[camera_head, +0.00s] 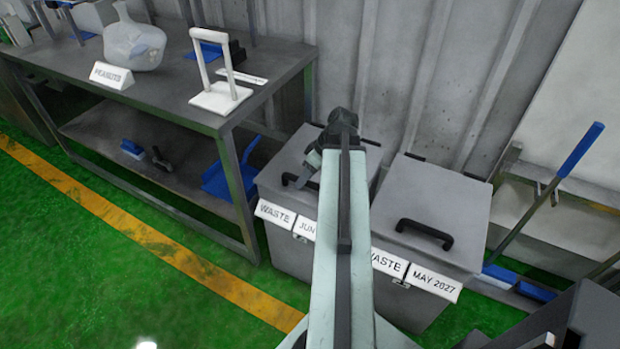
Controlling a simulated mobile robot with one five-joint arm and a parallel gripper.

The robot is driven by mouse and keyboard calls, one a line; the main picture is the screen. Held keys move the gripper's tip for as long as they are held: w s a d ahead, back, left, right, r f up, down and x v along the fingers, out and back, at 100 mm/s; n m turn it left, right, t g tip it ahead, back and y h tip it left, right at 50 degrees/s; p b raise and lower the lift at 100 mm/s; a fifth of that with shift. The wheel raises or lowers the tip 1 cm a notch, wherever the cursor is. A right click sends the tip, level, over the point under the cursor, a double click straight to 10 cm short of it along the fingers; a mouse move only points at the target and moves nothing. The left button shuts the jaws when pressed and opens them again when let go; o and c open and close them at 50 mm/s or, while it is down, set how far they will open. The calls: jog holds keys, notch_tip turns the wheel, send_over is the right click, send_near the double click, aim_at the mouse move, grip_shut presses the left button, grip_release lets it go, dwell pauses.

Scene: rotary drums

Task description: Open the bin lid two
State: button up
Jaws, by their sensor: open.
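Two grey waste bins stand side by side against the wall. The left bin lid (276,166) is shut, has a black handle (291,182) and carries labels reading "WASTE" and "JUN", partly hidden by my arm. The right bin lid (460,197) is shut, has a black handle (424,233) and carries labels reading "WASTE" and "MAY 2027". No number marks either lid as two. My arm reaches over the gap between the bins. My gripper (306,172) is open above the left lid, close beside its handle; I cannot tell whether they touch.
A grey metal table (168,97) stands left of the bins, holding a white jug (134,45) and a white stand (220,95). A blue dustpan (228,176) is below it. A blue-handled broom (578,150) leans at the right. Green floor is free at left.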

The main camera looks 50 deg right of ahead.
jog(key=shift+r, duration=0.1)
grip_shut()
jog(key=shift+d, duration=0.1)
dwell(1.1)
